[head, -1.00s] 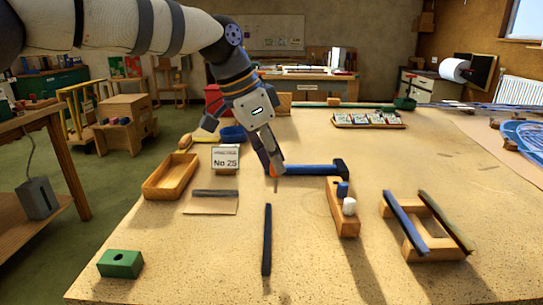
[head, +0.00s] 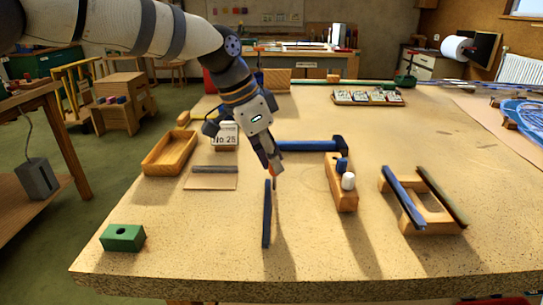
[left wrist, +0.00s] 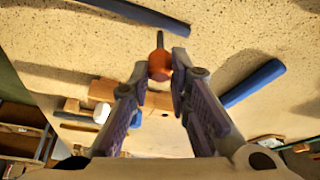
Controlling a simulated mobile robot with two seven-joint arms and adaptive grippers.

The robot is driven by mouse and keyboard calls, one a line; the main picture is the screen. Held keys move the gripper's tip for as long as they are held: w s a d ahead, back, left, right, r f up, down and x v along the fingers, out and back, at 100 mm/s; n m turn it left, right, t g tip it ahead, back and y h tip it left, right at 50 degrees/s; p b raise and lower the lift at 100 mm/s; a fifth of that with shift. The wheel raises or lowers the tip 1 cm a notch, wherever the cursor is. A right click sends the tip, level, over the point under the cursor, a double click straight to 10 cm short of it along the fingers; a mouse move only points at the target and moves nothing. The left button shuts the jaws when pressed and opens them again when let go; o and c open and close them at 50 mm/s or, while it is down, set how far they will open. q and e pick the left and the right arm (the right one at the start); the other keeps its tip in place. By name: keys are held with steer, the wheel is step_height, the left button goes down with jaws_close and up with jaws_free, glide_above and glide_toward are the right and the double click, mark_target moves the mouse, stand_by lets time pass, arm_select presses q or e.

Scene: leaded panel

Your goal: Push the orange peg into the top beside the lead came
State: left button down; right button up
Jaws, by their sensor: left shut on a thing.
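My left gripper (head: 274,166) is shut on the orange peg, which has an orange head (left wrist: 159,66) and a thin dark shaft. The gripper points down over the table at the far end of the lead came (head: 267,214). The came is a dark narrow strip lying lengthwise on the table; it also shows at the top of the left wrist view (left wrist: 140,12). In the head view the peg's shaft appears just right of the came's far end. I cannot tell whether its tip touches the table top (head: 180,245). My right gripper is not in view.
A blue-handled hammer (head: 305,146) lies just behind the gripper. A wooden block tool with a white knob (head: 347,195) and a wooden frame with dark strips (head: 432,222) stand right. A wooden tray (head: 170,152) and a green block (head: 122,237) are left.

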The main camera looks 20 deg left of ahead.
arm_select(q)
steer(key=shift+f, duration=0.85)
stand_by(0.3)
steer(key=c, duration=1.4)
jaws_free()
steer(key=shift+r, duration=0.1)
